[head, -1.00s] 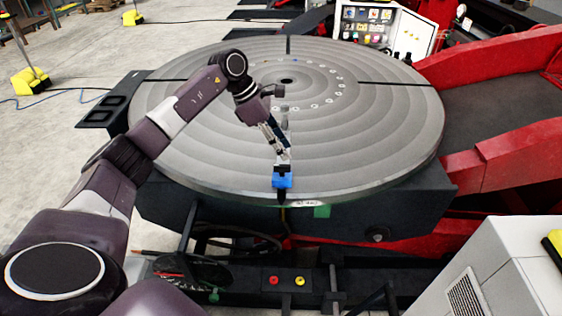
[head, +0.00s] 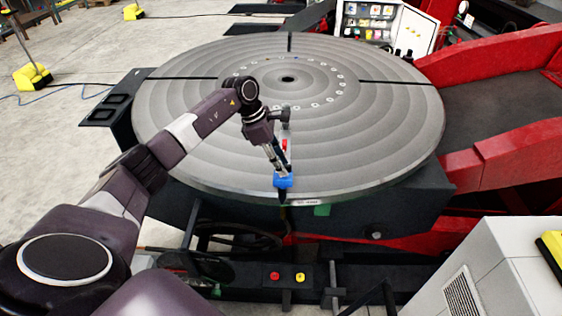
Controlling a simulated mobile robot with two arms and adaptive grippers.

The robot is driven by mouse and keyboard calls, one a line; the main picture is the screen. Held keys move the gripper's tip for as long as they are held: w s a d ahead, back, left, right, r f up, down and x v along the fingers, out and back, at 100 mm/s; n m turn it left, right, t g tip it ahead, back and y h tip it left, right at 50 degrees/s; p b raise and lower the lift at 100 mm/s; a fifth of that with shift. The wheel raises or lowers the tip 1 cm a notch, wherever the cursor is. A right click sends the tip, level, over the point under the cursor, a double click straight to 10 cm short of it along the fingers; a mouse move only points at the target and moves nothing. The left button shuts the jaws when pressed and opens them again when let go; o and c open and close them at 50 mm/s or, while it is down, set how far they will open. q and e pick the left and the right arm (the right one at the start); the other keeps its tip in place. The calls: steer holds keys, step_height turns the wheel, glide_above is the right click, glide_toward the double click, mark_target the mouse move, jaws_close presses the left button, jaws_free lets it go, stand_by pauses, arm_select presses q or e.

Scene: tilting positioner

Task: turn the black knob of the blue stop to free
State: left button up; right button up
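The blue stop (head: 283,181) sits at the near rim of the large round grey table (head: 385,130). My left gripper (head: 281,170) points down at it from above, with its fingertips at the stop's upper edge. The fingertips cover the top of the stop, and I cannot make out the black knob there. A dark part shows just below the blue body. The fingers are too small to tell whether they are open or shut on anything, or whether they touch the stop. My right gripper is not in view.
A small red part (head: 284,145) stands on the table just behind my gripper. A white cabinet (head: 475,270) stands at the lower right. Red beams flank the right side. The rest of the tabletop is clear.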

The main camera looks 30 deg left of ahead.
arm_select(q)
steer(key=shift+c, duration=0.3)
jaws_close()
